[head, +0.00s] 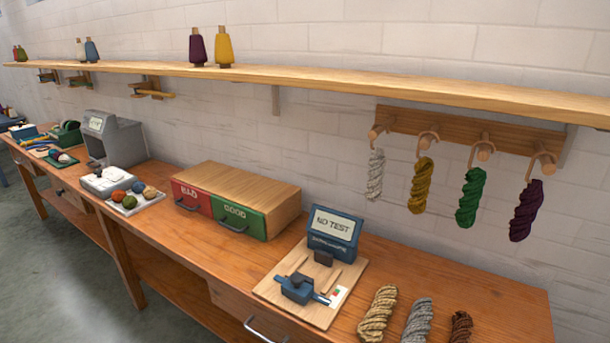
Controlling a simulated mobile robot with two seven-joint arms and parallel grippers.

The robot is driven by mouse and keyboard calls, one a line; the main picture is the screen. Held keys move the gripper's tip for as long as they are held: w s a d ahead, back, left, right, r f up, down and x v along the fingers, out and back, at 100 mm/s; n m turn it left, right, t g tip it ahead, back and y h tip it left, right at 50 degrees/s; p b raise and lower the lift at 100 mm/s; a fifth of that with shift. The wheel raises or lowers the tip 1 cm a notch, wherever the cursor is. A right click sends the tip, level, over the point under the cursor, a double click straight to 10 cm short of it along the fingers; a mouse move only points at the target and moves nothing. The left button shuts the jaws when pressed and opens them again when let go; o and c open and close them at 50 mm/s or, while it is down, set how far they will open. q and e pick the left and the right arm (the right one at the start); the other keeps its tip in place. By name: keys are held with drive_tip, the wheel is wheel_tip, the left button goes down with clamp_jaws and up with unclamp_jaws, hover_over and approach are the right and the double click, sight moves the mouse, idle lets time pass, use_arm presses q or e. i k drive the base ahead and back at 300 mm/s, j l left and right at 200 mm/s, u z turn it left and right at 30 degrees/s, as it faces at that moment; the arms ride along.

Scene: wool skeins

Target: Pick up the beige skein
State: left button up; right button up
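The beige skein (377,314) lies on the wooden workbench near its front right, just right of the test device's board. It is a twisted, tan-coloured hank. A grey skein (417,320) lies to its right, and a brown skein (460,326) lies beyond that one. The lower ends of the grey and brown skeins are cut by the frame's bottom edge. Neither of my grippers shows in the head view.
A test device (334,233) with a "NO TEST" screen stands on a wooden board (328,312). A box with red and green drawers (238,222) is farther left. Above hang white, mustard, green (470,198) and purple skeins on pegs, under a long shelf (330,82).

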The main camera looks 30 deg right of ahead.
sight(369, 330)
drive_tip(key=i+j+z, duration=0.2)
drive_tip(key=z, duration=0.3)
drive_tip(key=i+j+z, duration=0.15)
drive_tip(key=j+z, duration=0.15)
drive_tip(key=z, duration=0.15)
drive_tip(key=i+j+z, duration=0.1)
drive_tip(key=j+z, duration=0.25)
drive_tip(key=z, duration=0.15)
drive_tip(key=j+z, duration=0.45)
drive_tip(key=i+l, duration=0.05)
drive_tip(key=l, duration=0.05)
